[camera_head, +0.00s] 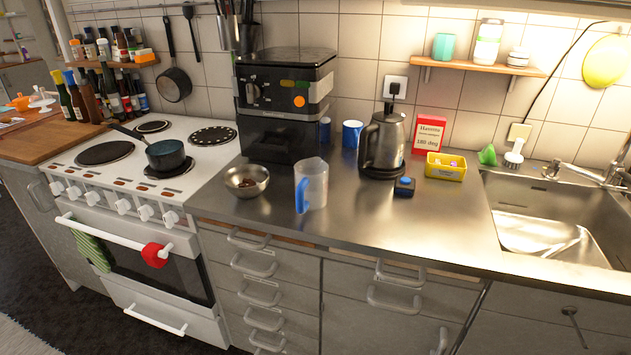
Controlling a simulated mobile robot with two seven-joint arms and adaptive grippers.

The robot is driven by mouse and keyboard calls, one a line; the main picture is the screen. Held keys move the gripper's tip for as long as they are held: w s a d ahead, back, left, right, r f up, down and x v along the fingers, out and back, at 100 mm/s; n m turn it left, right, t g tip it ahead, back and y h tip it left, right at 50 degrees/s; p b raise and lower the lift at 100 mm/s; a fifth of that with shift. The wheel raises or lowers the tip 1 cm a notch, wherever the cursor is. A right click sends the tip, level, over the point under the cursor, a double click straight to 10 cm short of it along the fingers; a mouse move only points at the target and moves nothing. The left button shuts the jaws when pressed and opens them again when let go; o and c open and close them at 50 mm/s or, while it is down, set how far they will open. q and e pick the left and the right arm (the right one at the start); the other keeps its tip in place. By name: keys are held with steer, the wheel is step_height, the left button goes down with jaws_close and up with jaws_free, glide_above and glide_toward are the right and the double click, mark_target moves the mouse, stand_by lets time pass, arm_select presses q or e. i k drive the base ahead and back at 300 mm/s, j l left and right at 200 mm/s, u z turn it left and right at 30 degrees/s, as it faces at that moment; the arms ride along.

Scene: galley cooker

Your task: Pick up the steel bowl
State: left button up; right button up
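The steel bowl (246,190) stands upright on the steel counter near its front edge, just right of the cooker. Some small brown items lie inside it; I cannot tell what they are. Neither of my grippers shows in the head view.
A clear jug with a blue handle (311,184) stands just right of the bowl. A black coffee machine (285,105) is behind it. A pan (166,155) sits on the cooker (120,205) to the left. Kettle (383,145), yellow box (446,167) and sink (545,225) are right. The front-middle counter (420,225) is clear.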

mark_target(245, 181)
steer(key=j+z, duration=0.2)
steer(key=z, duration=0.2)
steer(key=i+j+z, duration=0.1)
steer(key=z, duration=0.3)
steer(key=j+z, duration=0.4)
steer(key=k+j+z, duration=0.1)
steer(key=j+z, duration=0.25)
steer(key=k+j+z, duration=0.15)
steer(key=j+z, duration=0.25)
steer(key=k+j+z, duration=0.15)
steer(key=j, duration=0.3)
steer(key=k+j+z, duration=0.2)
steer(key=k+j, duration=0.1)
steer(key=j, duration=0.1)
